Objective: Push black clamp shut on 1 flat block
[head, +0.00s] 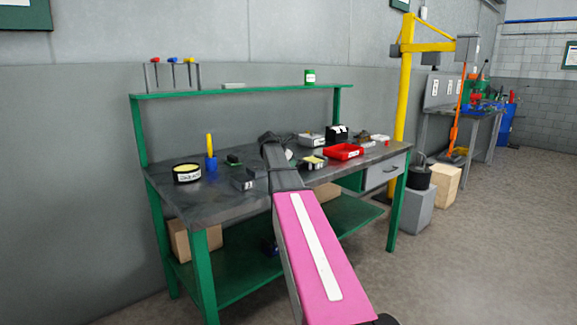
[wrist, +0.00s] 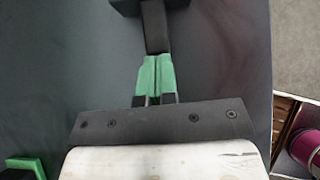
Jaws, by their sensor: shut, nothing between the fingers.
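My gripper (wrist: 156,72) is shut and empty, its two green fingertips side by side in the wrist view. Just beyond the tips a dark bar (wrist: 155,28) runs up to a black block at the top edge; it looks like part of the black clamp. The tips are at or very near the bar's near end; I cannot tell whether they touch. No flat block can be made out there. In the head view my arm covers the middle of the bench, and I cannot pick out the clamp or fingertips for certain.
The dark bench top (head: 205,200) holds a round black tin (head: 187,174), a blue holder (head: 211,165), a dark grey item (head: 243,183) and a red tray (head: 343,152). A green-and-black item (wrist: 25,166) lies at lower left in the wrist view. The bench edge is at right there.

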